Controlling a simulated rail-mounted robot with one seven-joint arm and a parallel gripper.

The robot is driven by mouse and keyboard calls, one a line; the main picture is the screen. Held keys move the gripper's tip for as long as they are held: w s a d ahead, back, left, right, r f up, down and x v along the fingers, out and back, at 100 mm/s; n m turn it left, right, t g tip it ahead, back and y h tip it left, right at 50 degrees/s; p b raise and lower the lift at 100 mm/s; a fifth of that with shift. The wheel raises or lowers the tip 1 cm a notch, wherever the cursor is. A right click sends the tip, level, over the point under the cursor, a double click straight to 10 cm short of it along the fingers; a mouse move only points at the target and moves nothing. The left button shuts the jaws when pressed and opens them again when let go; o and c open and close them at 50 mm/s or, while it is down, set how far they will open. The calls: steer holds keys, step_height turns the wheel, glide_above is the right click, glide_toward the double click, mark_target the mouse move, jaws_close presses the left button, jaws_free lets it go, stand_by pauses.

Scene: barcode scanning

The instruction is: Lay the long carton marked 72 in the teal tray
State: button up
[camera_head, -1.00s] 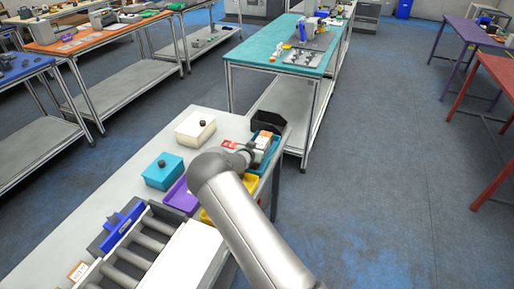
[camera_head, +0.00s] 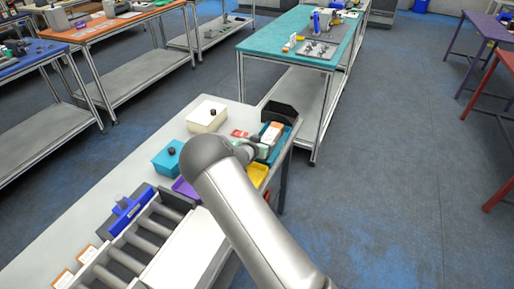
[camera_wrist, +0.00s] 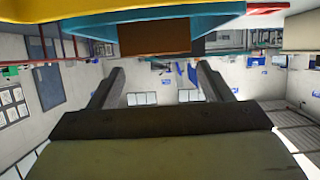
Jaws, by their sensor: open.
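A long white carton with an orange-brown end (camera_head: 271,133) rests in the teal tray (camera_head: 286,144) at the far right end of the grey table. Its marking is too small to read. In the wrist view a brown carton end (camera_wrist: 155,38) shows over the teal tray's edge (camera_wrist: 228,10). My gripper (camera_wrist: 160,78) is open, with nothing between its fingers in the wrist view. In the head view my arm mostly hides it, just left of the carton.
A yellow tray (camera_head: 258,174) and purple tray (camera_head: 184,188) lie nearer me. A black bin (camera_head: 281,112) stands behind the teal tray. A roller conveyor (camera_head: 140,245) fills the near end.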

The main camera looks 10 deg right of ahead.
steer(key=s+a+r+n+g+y, duration=0.1)
steer(key=s+r+g+y, duration=0.15)
steer(key=s+r, duration=0.4)
steer(key=s+a+r+n+g+y, duration=0.1)
steer(key=s+r+y, duration=0.25)
steer(key=s, duration=0.65)
steer(key=s+a+r+n+g+y, duration=0.1)
steer(key=s+r+g+y, duration=0.2)
steer(key=s, duration=0.6)
steer(key=s+d+r+n+g+h, duration=0.1)
steer(key=s+d+r+g, duration=0.1)
steer(key=s, duration=1)
steer(key=s+d+r+n+g, duration=0.2)
steer(key=s+d, duration=0.1)
steer(key=s, duration=0.9)
steer(key=shift+d+h+b, duration=0.35)
steer(key=shift+d+h, duration=0.05)
